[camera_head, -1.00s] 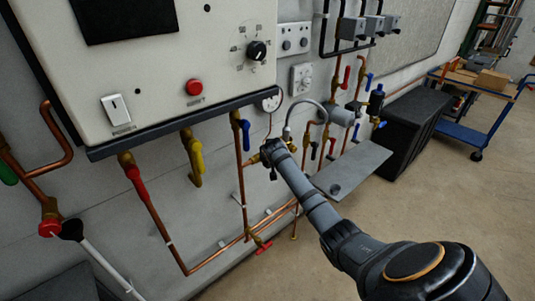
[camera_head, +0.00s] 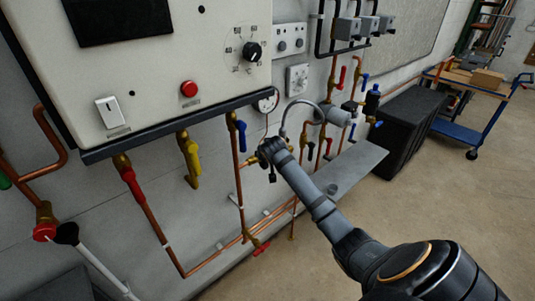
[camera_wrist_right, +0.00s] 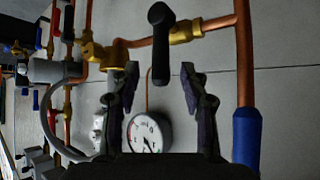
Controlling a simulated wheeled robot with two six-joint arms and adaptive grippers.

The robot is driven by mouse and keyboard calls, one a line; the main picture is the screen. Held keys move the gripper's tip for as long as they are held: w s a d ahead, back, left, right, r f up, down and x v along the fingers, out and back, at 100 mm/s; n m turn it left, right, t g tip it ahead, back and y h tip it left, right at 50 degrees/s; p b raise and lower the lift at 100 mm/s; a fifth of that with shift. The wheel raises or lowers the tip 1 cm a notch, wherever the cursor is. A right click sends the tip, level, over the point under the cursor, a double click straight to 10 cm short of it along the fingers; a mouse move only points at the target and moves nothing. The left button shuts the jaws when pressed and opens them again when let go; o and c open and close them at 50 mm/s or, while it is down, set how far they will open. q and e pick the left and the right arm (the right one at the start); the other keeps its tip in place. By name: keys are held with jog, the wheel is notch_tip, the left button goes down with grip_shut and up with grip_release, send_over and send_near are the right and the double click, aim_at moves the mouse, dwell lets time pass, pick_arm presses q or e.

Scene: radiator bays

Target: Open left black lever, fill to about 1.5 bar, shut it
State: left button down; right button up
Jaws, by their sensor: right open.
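The left black lever (camera_wrist_right: 160,40) sits on a brass valve and points down the picture between my right gripper's fingertips in the right wrist view, with space on both sides. My right gripper (camera_wrist_right: 160,82) is open around its lower end, apparently not touching it. In the head view the right gripper (camera_head: 268,152) is at the filling pipework and covers most of the valve. A round white pressure gauge (camera_wrist_right: 150,131) shows between the fingers, partly hidden; it is also in the head view (camera_head: 268,102). Its reading is too small to tell. My left gripper is out of view.
A grey braided hose (camera_head: 300,101) arches just beyond the gripper. A blue lever (camera_head: 241,138) on a vertical copper pipe stands left of it. A grey shelf (camera_head: 350,170) lies to its right. The white boiler casing (camera_head: 150,70) overhangs the pipes.

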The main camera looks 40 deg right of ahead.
jog(key=v, duration=0.6)
jog(key=shift+f, duration=0.15)
jog(key=s+f+n+g+y, duration=0.1)
jog(key=s+f, duration=0.1)
jog(key=f, duration=0.9)
jog(key=s+f+n+g, duration=0.1)
jog(key=s+f, duration=0.1)
jog(key=f, duration=0.9)
jog(key=s+a+f+n+g+y+b, duration=0.1)
jog(key=s+f, duration=0.5)
jog(key=f, duration=0.3)
jog(key=s+a+f+g+b, duration=0.1)
jog(key=s+f, duration=0.4)
jog(key=f, duration=0.5)
jog(key=s+a+f+n+g, duration=0.1)
jog(key=s+a+f, duration=0.3)
jog(key=s, duration=0.7)
jog(key=s+a+f+n+g+y, duration=0.1)
jog(key=s+a+f, duration=0.3)
jog(key=s+f, duration=0.4)
jog(key=s+a+f+n+g+y, duration=0.1)
jog(key=s+a+f, duration=0.3)
jog(key=s, duration=1.2)
notch_tip(320, 180, down, 3)
jog(key=shift+g, duration=0.3)
jog(key=shift+a, duration=0.1)
jog(key=shift+c, duration=0.2)
